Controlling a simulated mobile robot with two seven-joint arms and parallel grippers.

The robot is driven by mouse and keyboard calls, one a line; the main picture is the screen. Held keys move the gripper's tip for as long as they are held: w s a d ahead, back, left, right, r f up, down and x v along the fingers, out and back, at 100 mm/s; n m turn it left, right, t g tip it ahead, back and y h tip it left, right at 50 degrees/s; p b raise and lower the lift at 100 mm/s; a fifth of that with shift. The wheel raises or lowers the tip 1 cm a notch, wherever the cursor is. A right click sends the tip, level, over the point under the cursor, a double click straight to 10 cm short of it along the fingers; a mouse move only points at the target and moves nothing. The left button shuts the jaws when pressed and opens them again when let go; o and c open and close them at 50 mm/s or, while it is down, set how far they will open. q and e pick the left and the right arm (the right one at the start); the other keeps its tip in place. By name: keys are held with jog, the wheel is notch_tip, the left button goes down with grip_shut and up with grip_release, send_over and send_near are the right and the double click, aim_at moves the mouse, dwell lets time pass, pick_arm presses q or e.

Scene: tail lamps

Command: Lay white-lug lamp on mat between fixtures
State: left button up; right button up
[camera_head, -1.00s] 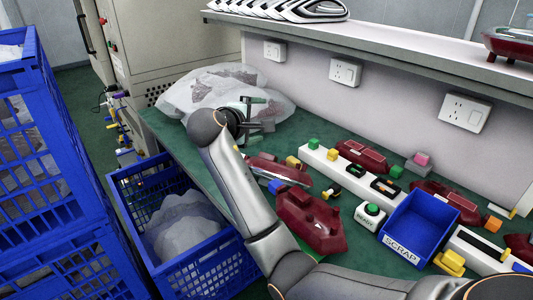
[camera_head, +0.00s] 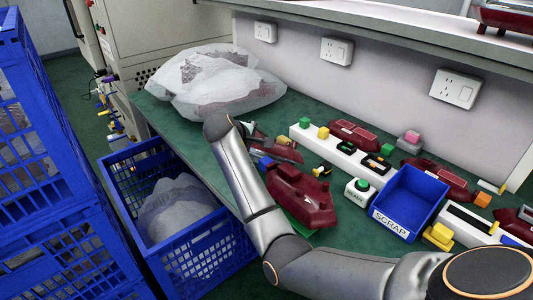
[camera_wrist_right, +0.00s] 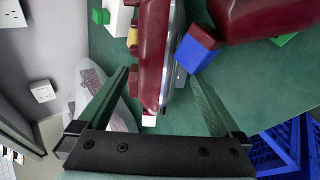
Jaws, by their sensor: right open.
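A dark red lamp (camera_wrist_right: 153,50) with a silvery edge and a white lug (camera_wrist_right: 148,121) lies between the spread fingers of my right gripper (camera_wrist_right: 159,75) in the right wrist view. The fingers are open and stand apart from the lamp on both sides. In the head view the right gripper (camera_head: 256,135) is low over the same lamp (camera_head: 286,152), partly hidden by my arm. A larger dark red lamp (camera_head: 300,197) lies nearer to me. The green bench surface (camera_head: 290,105) runs under them; I cannot make out a separate mat. My left gripper is not in view.
A blue block (camera_wrist_right: 190,55) is close beside the right finger. A white fixture strip (camera_head: 310,142) with coloured blocks, a green-button box (camera_head: 360,192) and a blue SCRAP bin (camera_head: 408,200) stand to the right. Bagged parts (camera_head: 215,80) lie behind; a blue crate (camera_head: 150,195) is at left.

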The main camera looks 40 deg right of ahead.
jog(key=shift+x, duration=1.4)
jog(key=shift+c, duration=0.4)
jog(key=shift+r, duration=0.1)
grip_shut()
